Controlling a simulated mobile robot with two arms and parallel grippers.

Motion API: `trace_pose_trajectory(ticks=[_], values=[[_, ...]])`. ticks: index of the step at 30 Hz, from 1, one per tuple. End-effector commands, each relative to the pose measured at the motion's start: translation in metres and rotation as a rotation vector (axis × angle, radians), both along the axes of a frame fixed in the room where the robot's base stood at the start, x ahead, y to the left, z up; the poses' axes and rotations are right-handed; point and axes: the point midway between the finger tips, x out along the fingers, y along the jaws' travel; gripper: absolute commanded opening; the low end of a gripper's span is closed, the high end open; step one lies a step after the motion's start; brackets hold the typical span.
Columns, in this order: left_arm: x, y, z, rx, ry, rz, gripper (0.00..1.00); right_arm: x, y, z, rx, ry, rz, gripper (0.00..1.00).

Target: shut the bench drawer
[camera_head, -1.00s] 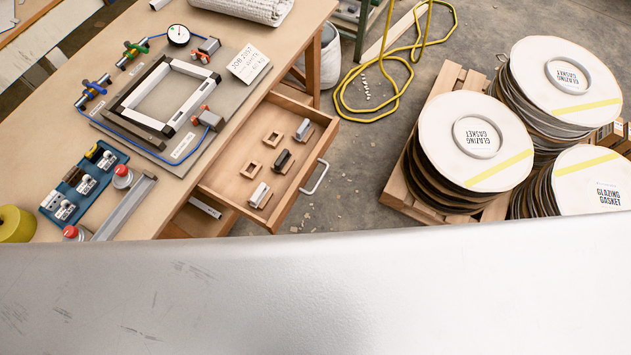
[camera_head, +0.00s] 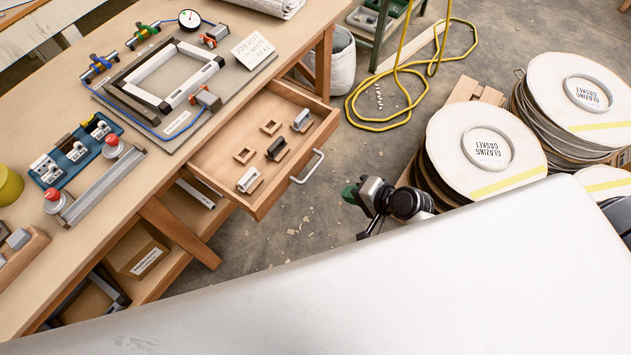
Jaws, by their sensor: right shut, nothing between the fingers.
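The bench drawer (camera_head: 232,199) is pulled open from the front of the wooden bench (camera_head: 230,60). My right gripper (camera_head: 353,196) is to the right of and below the handle in the picture, over the floor. It is shut and empty, apart from the handle. Part of my right arm is hidden behind a large white surface in the foreground. My left gripper is not in view.
A bench leg (camera_head: 180,230) and a lower shelf with a cardboard box (camera_head: 137,255) are below the drawer. Gasket reels (camera_head: 485,150) stand on a pallet to the right. A yellow hose (camera_head: 375,122) lies behind. Bare floor (camera_head: 275,235) surrounds the drawer front.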

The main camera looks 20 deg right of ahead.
Motion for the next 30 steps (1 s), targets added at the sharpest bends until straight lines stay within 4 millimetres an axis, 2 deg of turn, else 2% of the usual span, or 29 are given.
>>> trace_pose_trajectory(ticks=[10, 13, 18, 30], values=[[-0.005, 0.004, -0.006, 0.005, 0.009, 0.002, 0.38, 0.047, 0.038, -0.046, 0.0, 0.0, 0.0, 0.0], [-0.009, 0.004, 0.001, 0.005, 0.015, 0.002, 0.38, 0.06, 0.048, -0.038, 0.0, -0.003, 0.001, 0.0], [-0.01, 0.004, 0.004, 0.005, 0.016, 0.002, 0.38, 0.072, 0.058, -0.037, -0.002, -0.001, 0.0, 0.0], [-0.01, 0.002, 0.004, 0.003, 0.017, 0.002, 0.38, 0.076, 0.061, -0.037, -0.004, -0.001, 0.0, 0.0]])
